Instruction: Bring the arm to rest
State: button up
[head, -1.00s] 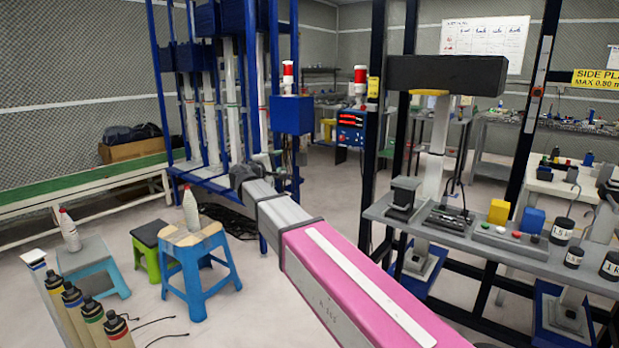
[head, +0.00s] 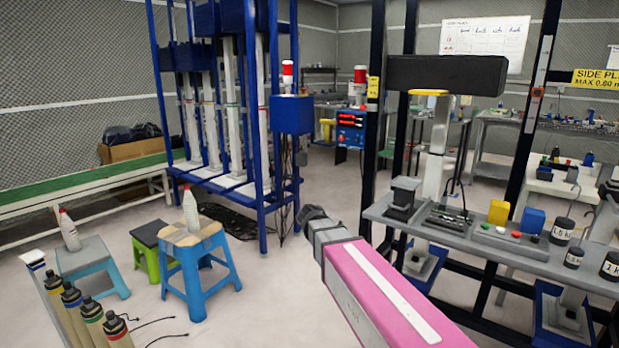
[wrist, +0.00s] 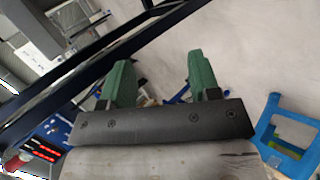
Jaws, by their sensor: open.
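My gripper shows in the wrist view (wrist: 160,82) with its two green fingers apart and nothing between them. Pale floor shows beyond the fingers. In the head view my pink and grey arm reaches in from the lower right, and its visible end is near the middle of the picture. The gripper fingers cannot be made out there. The arm touches nothing that I can see.
A blue stool (head: 197,270) with a white bottle (head: 190,210) stands to the left. A blue rack (head: 270,150) stands behind. A grey shelf (head: 470,232) with weights and blocks is close on the right. Open floor (head: 285,290) lies between.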

jog(key=s+d+f+m+g+y, duration=0.3)
jog(key=s+d+f+y, duration=0.1)
jog(key=s+f, duration=0.4)
jog(key=s+d+f+m+g+y, duration=0.2)
jog(key=s+d+f+m+y, duration=0.1)
jog(key=s+f, duration=0.4)
jog(key=s+d+m, duration=0.1)
jog(key=s, duration=0.2)
jog(key=shift+s+d+f+g+y, duration=0.15)
jog(key=shift+d+f+g+y, duration=0.2)
jog(key=shift+d+g+y, duration=0.05)
